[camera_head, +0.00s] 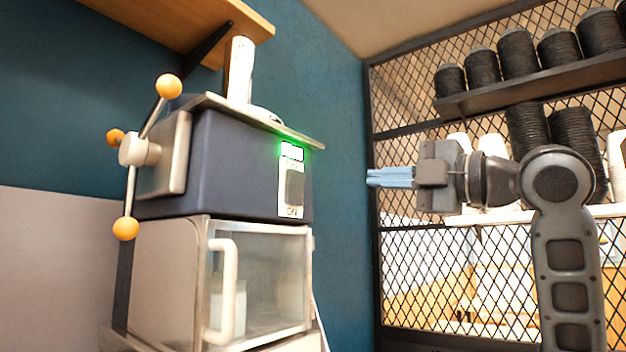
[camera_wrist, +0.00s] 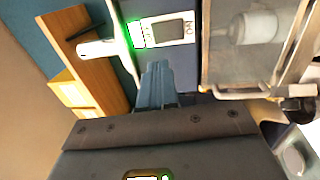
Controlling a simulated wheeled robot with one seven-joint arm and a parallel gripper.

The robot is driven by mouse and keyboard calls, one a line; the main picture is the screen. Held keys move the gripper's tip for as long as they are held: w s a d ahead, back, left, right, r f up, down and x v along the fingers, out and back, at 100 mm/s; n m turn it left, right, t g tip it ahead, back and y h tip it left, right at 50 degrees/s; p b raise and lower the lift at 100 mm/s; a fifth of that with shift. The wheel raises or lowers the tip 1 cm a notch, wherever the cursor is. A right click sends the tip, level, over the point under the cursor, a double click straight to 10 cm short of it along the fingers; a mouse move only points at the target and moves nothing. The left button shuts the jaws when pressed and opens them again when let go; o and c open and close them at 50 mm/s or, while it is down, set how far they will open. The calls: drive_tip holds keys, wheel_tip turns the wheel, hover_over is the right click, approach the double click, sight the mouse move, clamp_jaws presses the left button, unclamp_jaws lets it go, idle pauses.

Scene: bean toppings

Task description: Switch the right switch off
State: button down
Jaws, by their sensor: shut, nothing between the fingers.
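The switch (camera_head: 294,187) is a dark rocker on a white plate on the front of a dark blue machine (camera_head: 235,165). A green light (camera_head: 292,151) glows at the top of the plate, and lettering that looks like "ON" shows at its bottom. No second switch shows in the head view. My gripper (camera_head: 370,177) is to the right of the machine, pointing left at the switch's height, apart from it. Its pale blue fingers are together and empty. In the wrist view the switch (camera_wrist: 168,31) lies just beyond my fingertips (camera_wrist: 158,66), turned sideways.
A lever with orange knobs (camera_head: 126,228) stands on the machine's left side. Below is a clear-fronted box (camera_head: 270,285) with a white handle (camera_head: 222,290). A black mesh partition (camera_head: 430,285) and shelves with dark stacks (camera_head: 520,50) stand behind my arm.

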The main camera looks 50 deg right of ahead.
sight(299, 179)
idle(0.3)
drive_tip(key=w+p, duration=0.1)
drive_tip(key=w, duration=0.3)
drive_tip(key=w+r+p, duration=0.1)
drive_tip(key=w, duration=0.3)
drive_tip(key=w+r+p, duration=0.1)
drive_tip(key=w+p, duration=0.1)
drive_tip(key=w, duration=0.2)
drive_tip(key=shift+w+a, duration=0.2)
drive_tip(key=shift+w, duration=0.75)
drive_tip(key=shift+w, duration=0.25)
drive_tip(key=shift+s, duration=0.1)
